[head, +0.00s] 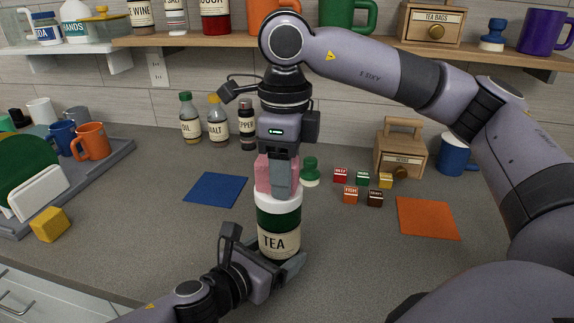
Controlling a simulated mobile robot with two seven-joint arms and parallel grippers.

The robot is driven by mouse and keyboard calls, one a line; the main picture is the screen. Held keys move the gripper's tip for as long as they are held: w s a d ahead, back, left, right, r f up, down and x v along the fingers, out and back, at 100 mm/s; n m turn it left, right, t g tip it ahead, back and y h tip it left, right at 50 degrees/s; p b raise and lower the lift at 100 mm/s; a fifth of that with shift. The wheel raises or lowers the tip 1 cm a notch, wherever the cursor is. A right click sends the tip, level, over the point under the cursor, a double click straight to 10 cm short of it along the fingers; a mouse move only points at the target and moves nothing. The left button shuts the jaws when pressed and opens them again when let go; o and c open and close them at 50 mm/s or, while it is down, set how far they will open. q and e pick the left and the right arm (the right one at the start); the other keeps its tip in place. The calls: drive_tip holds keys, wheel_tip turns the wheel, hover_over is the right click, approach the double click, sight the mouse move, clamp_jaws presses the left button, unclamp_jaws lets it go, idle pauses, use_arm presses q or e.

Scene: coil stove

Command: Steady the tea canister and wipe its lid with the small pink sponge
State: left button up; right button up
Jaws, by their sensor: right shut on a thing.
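The tea canister (278,242), green with a cream TEA label and a white lid (278,207), stands upright on the grey counter. My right gripper (280,185) points down above it, shut on the small pink sponge (263,174). The sponge's lower edge is at the lid and seems to touch it. My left gripper (284,268) is low at the canister's front and right side, with a finger beside its base. Whether its fingers press on the canister is hidden.
A blue mat (216,189) lies left of the canister and an orange mat (427,218) to the right. Bottles (217,122) stand behind. A grey tray (115,160) with mugs is at left; a yellow block (49,225) is near the front.

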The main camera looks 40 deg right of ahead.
drive_tip(key=shift+s+a, duration=0.6)
drive_tip(key=shift+a, duration=0.1)
drive_tip(key=shift+r, duration=4.1)
use_arm(q)
drive_tip(key=o, duration=0.9)
drive_tip(key=shift+o, duration=0.2)
drive_tip(key=v, duration=1.2)
drive_tip(key=shift+a, duration=0.1)
use_arm(e)
drive_tip(key=shift+a, duration=0.1)
